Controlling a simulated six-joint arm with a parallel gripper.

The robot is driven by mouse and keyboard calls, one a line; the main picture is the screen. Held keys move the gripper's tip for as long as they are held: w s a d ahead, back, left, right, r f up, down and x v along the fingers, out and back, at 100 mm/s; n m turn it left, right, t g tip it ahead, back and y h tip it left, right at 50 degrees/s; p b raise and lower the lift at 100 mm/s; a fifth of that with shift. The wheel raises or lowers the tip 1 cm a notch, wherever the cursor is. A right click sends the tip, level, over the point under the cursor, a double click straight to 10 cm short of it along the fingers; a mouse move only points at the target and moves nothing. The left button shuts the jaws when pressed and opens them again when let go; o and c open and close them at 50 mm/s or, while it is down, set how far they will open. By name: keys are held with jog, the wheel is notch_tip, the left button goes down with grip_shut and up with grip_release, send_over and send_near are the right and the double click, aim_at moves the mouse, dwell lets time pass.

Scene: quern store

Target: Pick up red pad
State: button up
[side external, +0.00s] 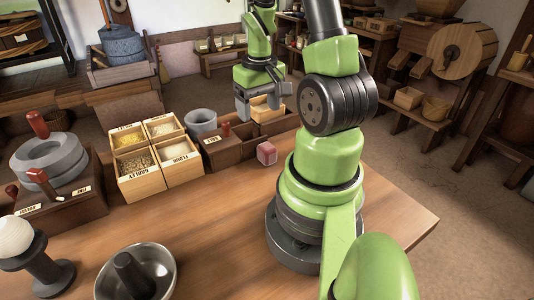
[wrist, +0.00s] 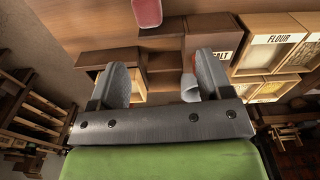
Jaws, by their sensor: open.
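The red pad (side external: 266,153), a small pinkish-red block, sits on the wooden table just in front of the brown divided box. It also shows at the top edge of the wrist view (wrist: 147,12), partly cut off. My gripper (side external: 256,108) is open and empty, above the far part of the divided box, behind and higher than the pad. In the wrist view my two grey fingers (wrist: 163,72) are spread apart, with the pad beyond their tips and nothing between them touching.
The brown divided box (side external: 226,153) stands at the table's far edge beside labelled grain boxes (side external: 181,175). A grey cup (side external: 202,122) is behind it. The table's middle is clear.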

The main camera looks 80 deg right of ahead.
aim_at(267, 146)
jog(key=shift+s+d+f, duration=0.25)
jog(key=shift+s+f, duration=0.1)
jog(key=shift+f, duration=0.2)
jog(key=shift+s+d+f, duration=0.2)
jog(key=shift+s+f, duration=0.15)
jog(key=shift+f, duration=5.05)
jog(key=c, duration=1)
